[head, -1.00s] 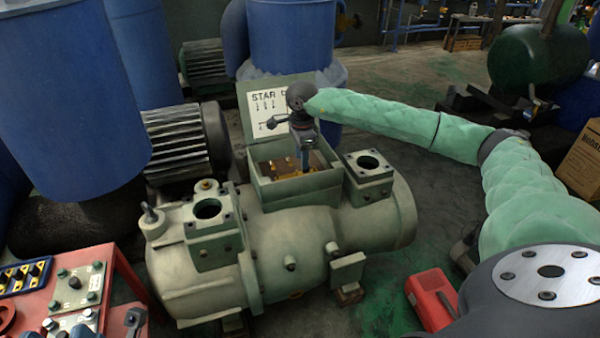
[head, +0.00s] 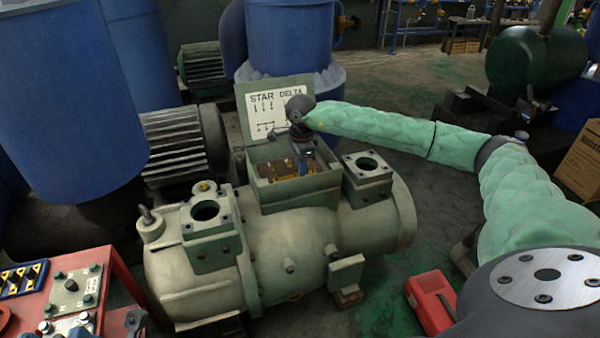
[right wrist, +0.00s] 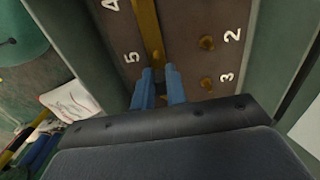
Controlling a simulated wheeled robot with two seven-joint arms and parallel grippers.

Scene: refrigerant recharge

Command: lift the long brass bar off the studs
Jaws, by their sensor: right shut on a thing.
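The long brass bar (right wrist: 148,30) runs along the brown terminal board (right wrist: 185,15) in the right wrist view, between the numbers 4, 5 and 2, 3. My right gripper (right wrist: 160,88) has its blue fingers on either side of the bar's near end and is shut on it. In the head view this gripper (head: 303,168) points down into the open terminal box (head: 290,196) on the pale green compressor (head: 315,240). The fingers partly hide the bar, and I cannot tell whether it is clear of its studs. My left gripper is not in view.
Bare brass studs (right wrist: 207,42) stand beside the bar. The box walls (right wrist: 80,40) rise close around the gripper. The raised lid with the STAR DELTA diagram (head: 270,108) stands behind. A red table (head: 115,275) is at lower left; a red case (head: 431,300) lies on the floor.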

